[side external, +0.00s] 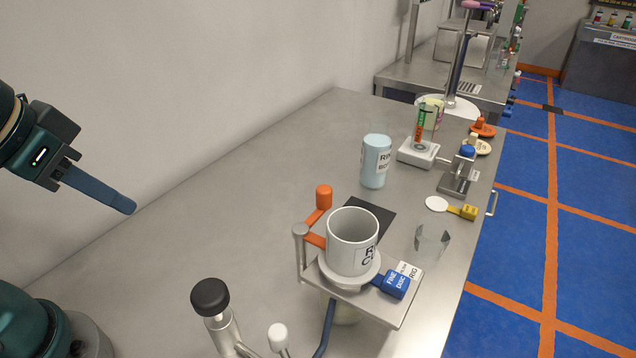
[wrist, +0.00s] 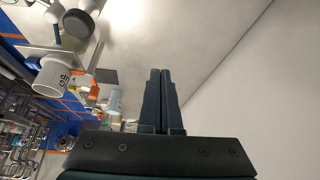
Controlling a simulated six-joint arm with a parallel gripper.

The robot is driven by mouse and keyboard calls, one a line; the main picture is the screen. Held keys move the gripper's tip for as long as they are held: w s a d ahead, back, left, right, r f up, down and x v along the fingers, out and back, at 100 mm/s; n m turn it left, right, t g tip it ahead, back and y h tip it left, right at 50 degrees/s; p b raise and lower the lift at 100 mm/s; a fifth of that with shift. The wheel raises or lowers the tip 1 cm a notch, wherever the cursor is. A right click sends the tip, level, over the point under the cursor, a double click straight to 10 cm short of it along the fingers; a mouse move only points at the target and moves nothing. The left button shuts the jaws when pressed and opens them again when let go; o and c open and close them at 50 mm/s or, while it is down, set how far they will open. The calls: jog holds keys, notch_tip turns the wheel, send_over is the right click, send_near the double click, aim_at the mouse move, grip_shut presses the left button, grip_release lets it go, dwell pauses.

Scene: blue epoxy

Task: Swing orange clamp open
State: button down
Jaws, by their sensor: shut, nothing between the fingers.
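The orange clamp (side external: 318,208) is an arm with an upright orange knob, mounted on a grey post at the left of a small metal stand. Its lower part reaches to the white cup (side external: 352,243), whose printed label is partly cut off. The cup stands on a white ring on the stand's plate (side external: 388,308). A small orange patch and the cup (wrist: 52,77) also show at the left of the wrist view. My gripper (side external: 128,207) is shut and empty, in the air at the far left, well apart from the clamp. Its fingers lie together in the wrist view (wrist: 160,72).
A black knob (side external: 210,297) on a metal handle and a white knob (side external: 278,336) rise in front of the stand. The bench's left side is clear.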

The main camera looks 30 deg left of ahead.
jog(key=w+d+r+y, duration=0.2)
jog(key=w+d+r, duration=0.3)
jog(key=w+r, duration=0.55)
jog(key=w+d+f+m, duration=0.1)
jog(key=d+f, duration=0.1)
jog(key=d, duration=0.3)
jog(key=d+f+m, duration=0.1)
jog(key=d+f, duration=0.2)
jog(key=d, duration=0.2)
jog(key=w+d+f+m, duration=0.1)
jog(key=d+f+m, duration=0.1)
jog(key=d, duration=0.3)
jog(key=shift+w+d+f+t+y, duration=0.25)
jog(key=shift+w+f+t+y, duration=0.15)
jog(key=shift+f, duration=0.2)
jog(key=x, duration=0.9)
jog(key=shift+w+a+f, duration=0.1)
jog(key=shift+w+f, duration=0.1)
jog(key=shift+f, duration=0.1)
